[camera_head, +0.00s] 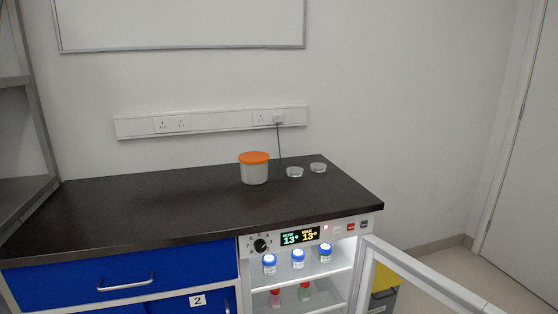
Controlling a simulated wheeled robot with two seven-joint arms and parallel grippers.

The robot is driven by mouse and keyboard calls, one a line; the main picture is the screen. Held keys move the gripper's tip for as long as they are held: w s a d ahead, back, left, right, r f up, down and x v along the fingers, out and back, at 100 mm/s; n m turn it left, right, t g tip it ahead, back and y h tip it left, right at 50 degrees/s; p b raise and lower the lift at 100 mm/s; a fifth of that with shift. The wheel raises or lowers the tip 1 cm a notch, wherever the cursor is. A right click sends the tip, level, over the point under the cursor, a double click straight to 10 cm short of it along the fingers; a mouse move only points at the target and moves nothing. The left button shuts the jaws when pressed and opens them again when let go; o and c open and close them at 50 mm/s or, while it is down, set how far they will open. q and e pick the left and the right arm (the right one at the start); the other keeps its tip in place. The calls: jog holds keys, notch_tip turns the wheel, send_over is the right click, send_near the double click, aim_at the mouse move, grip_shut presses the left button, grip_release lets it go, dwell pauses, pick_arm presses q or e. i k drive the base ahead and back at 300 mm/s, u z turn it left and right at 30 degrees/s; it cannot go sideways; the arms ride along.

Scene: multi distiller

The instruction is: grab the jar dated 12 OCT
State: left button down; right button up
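Three white jars with blue lids stand in a row on the upper shelf of an open lit cabinet. They are the left jar (269,264), the middle jar (298,258) and the right jar (325,252). Their labels are too small to read, so I cannot tell which is dated 12 OCT. Two smaller containers, one red (275,298) and one green (305,291), stand on the shelf below. Neither of my grippers is in view.
The cabinet door (415,278) stands open to the right, before a yellow-lidded bin (385,279). A white tub with an orange lid (254,170) and two small clear dishes (295,172) (318,167) stand on the dark counter (150,205). Blue drawers (70,283) are at left.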

aim_at(326, 249)
jog(key=z, duration=0.35)
jog(key=k, duration=0.85)
jog(key=z, duration=1.7)
jog(key=i, duration=0.5)
jog(key=u, duration=0.6)
jog(key=i, duration=1.1)
jog(key=u, duration=1.5)
jog(key=i, duration=0.55)
jog(key=u, duration=0.5)
